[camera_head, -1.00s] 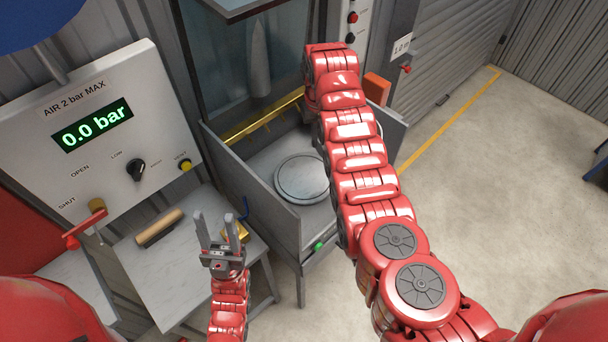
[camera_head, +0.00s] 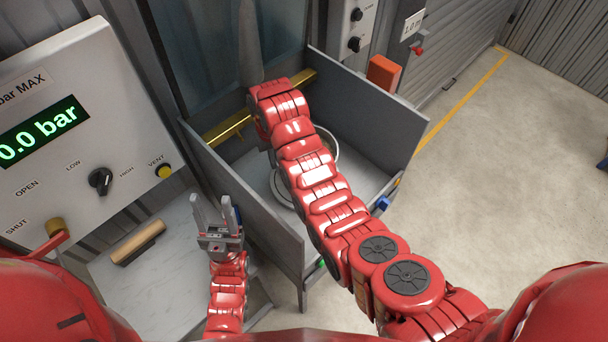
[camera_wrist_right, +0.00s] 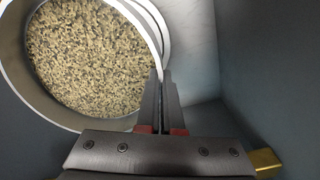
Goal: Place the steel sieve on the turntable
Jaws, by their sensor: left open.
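The steel sieve (camera_wrist_right: 20,76) is a round metal ring with speckled, grainy material inside, at the upper left of the right wrist view. My right gripper (camera_wrist_right: 159,82) is shut on its wall. In the head view my right arm hides that gripper and most of the sieve; a curved piece of rim (camera_head: 330,143) shows right of the arm. The round grey turntable (camera_head: 281,190) is in the open booth, partly covered by the arm. The sieve is over or close to it; I cannot tell whether they touch. My left gripper (camera_head: 213,203) is open and empty.
Grey booth walls (camera_head: 366,110) rise on both sides of the turntable, with a yellow bar (camera_head: 226,128) at the back. A pressure panel (camera_head: 75,130) reads 0.0 bar at left. The floor at right is clear.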

